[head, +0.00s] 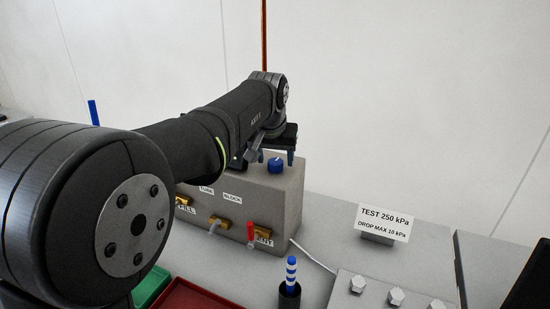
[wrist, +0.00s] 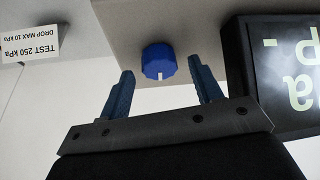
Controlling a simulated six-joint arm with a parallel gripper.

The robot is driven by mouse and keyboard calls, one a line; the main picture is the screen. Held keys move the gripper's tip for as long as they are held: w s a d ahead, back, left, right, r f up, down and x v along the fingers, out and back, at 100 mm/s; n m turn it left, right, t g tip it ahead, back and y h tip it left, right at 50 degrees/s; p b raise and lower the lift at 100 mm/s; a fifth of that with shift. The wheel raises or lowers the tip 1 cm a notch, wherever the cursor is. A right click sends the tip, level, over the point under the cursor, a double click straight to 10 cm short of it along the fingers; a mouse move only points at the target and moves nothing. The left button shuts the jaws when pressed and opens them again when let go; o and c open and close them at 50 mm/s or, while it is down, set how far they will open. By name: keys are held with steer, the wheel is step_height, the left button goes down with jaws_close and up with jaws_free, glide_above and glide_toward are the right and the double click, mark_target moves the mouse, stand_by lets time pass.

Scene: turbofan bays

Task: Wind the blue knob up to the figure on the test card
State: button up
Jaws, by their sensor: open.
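The blue knob (head: 275,166) sits on top of the grey tube block (head: 278,193). In the wrist view the knob (wrist: 158,60) shows a white pointer mark on its near side. My gripper (wrist: 161,68) is open and empty, with its two blue fingers spread to either side of the knob in the picture; they do not appear to touch it. The test card (head: 384,222) reads TEST 250 kPa, DROP MAX 10 kPa; it shows upside down in the wrist view (wrist: 31,50). A dark display (wrist: 285,75) has large pale-green characters, partly cut off; I cannot read its figure.
The block's front has brass valves, one with a red lever (head: 250,231). A blue-and-white striped thing (head: 291,270) stands in a dark holder in front. Red (head: 205,297) and green (head: 151,287) trays lie at lower left. Hex bolts (head: 397,296) stand on a plate at lower right.

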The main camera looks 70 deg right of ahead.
steer(key=shift+d+f, duration=0.15)
steer(key=shift+f, duration=0.2)
steer(key=c, duration=1)
steer(key=shift+w+m+g, duration=0.15)
steer(key=shift+m+g, duration=0.75)
steer(key=shift+m, duration=1.3)
steer(key=o, duration=1)
steer(key=shift+r, duration=0.1)
steer(key=v, duration=1.7)
